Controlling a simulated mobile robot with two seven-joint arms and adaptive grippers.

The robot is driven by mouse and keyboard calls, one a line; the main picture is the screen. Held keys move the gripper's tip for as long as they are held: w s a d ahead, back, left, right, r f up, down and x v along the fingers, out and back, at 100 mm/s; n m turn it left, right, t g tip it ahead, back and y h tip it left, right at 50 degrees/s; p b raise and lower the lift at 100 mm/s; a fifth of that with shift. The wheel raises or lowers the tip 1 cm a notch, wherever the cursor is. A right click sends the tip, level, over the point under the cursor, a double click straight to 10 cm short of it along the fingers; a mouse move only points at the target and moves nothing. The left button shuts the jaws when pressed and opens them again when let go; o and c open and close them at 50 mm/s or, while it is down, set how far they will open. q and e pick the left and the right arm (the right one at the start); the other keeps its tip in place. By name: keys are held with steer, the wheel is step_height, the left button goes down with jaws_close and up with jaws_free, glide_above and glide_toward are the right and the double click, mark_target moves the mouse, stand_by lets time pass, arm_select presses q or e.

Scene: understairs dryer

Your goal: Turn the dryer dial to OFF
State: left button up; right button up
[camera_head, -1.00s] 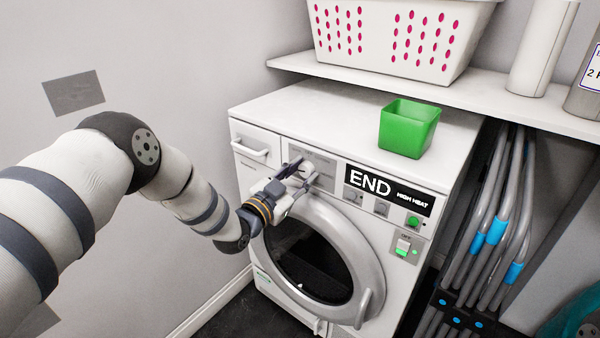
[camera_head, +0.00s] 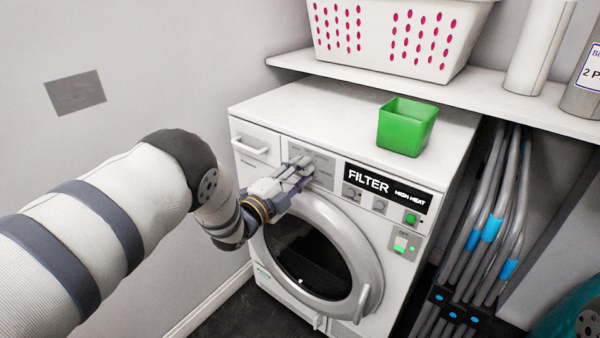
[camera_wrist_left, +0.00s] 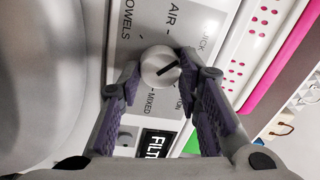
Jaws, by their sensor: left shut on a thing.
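The white dryer (camera_head: 275,104) stands against the wall, its round glass door closed. Its dial (camera_wrist_left: 152,63) is a white round knob with a black pointer line, on a grey panel printed TOWELS, AIR, QUICK and MIXED in the left wrist view. Another label is partly covered, and I cannot see OFF. My left gripper (camera_head: 304,168) is at the panel, shut on the dial with a finger on either side; the left wrist view shows its fingers too (camera_wrist_left: 160,75). In the head view the gripper hides the dial. My right gripper is not in view.
The display (camera_head: 388,187) reads FILTER and HIGH HEAT. Small buttons and a lit green switch (camera_head: 400,243) sit right of the dial. A green bin (camera_head: 405,130) stands on the dryer. A white basket (camera_head: 395,40) sits on the shelf above. Grey hoses (camera_head: 490,225) hang at right.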

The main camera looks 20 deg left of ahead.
arm_select(q)
steer(key=m, duration=0.5)
steer(key=shift+f+m+h, duration=0.1)
steer(key=shift+m+h, duration=0.2)
steer(key=shift+m, duration=0.1)
steer(key=shift+a+m, duration=0.1)
steer(key=shift+m, duration=2.1)
steer(key=o, duration=1.1)
steer(key=shift+o, duration=0.2)
steer(key=r+v, duration=0.1)
steer(key=v, duration=1.1)
steer(key=shift+f, duration=0.25)
